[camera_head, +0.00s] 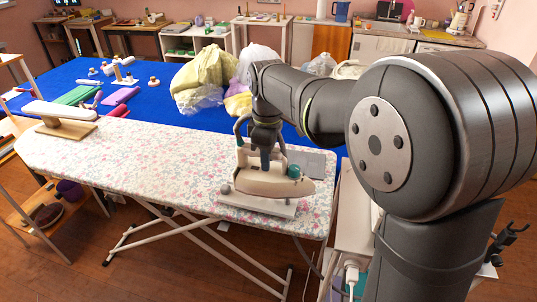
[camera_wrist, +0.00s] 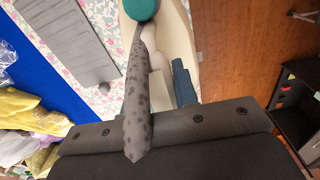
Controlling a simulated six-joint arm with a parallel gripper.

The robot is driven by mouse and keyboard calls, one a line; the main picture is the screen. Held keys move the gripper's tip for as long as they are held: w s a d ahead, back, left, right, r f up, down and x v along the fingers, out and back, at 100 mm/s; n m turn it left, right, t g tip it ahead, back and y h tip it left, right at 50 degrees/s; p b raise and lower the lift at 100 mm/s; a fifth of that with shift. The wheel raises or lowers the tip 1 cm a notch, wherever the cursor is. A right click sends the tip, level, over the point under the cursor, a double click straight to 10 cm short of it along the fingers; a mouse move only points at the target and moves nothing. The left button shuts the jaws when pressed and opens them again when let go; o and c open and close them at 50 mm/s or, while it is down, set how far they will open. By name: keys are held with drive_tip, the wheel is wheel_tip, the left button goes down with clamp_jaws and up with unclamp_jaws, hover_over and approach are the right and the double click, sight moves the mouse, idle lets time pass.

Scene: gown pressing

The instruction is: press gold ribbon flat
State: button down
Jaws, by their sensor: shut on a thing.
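My gripper (camera_head: 266,160) points down over the right end of the ironing board and is shut on the handle of a cream iron (camera_head: 262,184) with a teal knob. The iron sits over a pale rest plate (camera_head: 258,205); whether it touches the plate is unclear. In the wrist view the iron's cream body (camera_wrist: 178,38) lies beyond a dark finger of my gripper (camera_wrist: 184,84). The ironing board (camera_head: 140,160) has a floral cover. I cannot pick out a gold ribbon. Yellow cloth (camera_head: 205,78) lies heaped on the blue table.
A grey flat plate (camera_head: 308,161) lies behind the iron. A small sleeve board (camera_head: 62,115) stands at the board's left end; the cover between is clear. The blue table (camera_head: 150,112) behind holds several small items and white and lilac cloth. My arm hides the area at right.

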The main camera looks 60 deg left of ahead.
sight(249, 166)
wheel_tip(249, 166, down, 6)
drive_tip(key=shift+s+a+r, duration=0.15)
drive_tip(key=s+a, duration=0.7)
drive_tip(key=shift+a, duration=0.15)
idle(0.9)
drive_tip(key=shift+f, duration=0.65)
drive_tip(key=shift+w+d, duration=1.75)
drive_tip(key=shift+d, duration=0.1)
drive_tip(key=shift+w, duration=0.1)
drive_tip(key=shift+w+d, duration=1.65)
drive_tip(key=shift+d, duration=0.15)
